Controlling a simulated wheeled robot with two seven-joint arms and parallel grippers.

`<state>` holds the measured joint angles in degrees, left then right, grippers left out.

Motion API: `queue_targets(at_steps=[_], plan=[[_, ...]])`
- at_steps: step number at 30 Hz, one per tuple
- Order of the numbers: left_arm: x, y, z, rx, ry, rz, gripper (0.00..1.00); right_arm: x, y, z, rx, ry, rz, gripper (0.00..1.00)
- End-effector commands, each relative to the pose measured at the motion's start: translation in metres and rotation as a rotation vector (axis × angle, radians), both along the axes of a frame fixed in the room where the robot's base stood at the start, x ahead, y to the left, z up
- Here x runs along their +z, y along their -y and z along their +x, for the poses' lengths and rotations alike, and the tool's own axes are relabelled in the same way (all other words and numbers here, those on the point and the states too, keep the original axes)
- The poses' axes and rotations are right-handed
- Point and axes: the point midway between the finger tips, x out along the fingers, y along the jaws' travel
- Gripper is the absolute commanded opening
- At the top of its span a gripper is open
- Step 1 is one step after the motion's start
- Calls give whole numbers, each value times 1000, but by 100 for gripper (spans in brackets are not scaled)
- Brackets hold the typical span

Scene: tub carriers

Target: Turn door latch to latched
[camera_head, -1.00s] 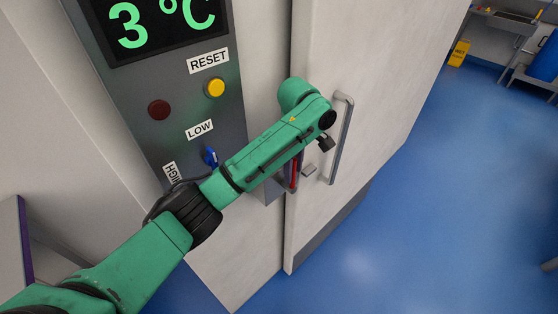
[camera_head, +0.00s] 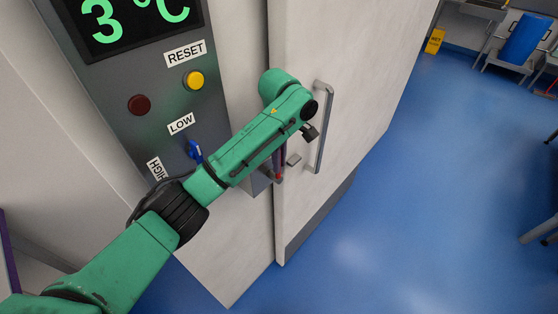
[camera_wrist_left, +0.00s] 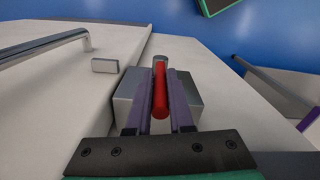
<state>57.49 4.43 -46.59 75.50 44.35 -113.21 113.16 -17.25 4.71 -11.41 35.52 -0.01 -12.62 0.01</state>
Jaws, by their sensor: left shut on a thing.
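The door latch is a red lever (camera_wrist_left: 160,97) with a grey end, on a grey box (camera_wrist_left: 124,98) fixed to the wall beside the door. My left gripper (camera_wrist_left: 161,78) is shut on the red lever, one purple finger on each side. In the head view my green arm covers most of the latch, and only a bit of red shows by the left gripper (camera_head: 279,166). A small grey block (camera_wrist_left: 104,66) stands on the door (camera_head: 330,50), apart from the lever. It also shows in the head view (camera_head: 294,159). My right gripper is not in view.
A vertical door handle (camera_head: 324,128) stands right of my arm. Left is a grey control panel (camera_head: 150,80) with a yellow button, a dark red light and a blue knob (camera_head: 195,151). Blue floor (camera_head: 440,170) lies open at the right. A yellow sign (camera_head: 435,40) stands far off.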

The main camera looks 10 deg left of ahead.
Motion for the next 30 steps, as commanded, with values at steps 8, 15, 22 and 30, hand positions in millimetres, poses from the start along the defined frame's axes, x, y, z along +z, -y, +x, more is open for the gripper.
queue_targets(at_steps=[8, 15, 22, 30], plan=[[-3, -3, 0, 5, -5, 7, 0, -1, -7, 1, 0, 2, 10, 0], [-3, -3, 0, 6, -6, 8, 0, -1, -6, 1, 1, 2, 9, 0], [-4, -3, -1, 6, -7, 10, 0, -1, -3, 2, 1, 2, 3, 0], [-3, -3, 1, 9, -17, 16, 0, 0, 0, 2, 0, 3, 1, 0]])
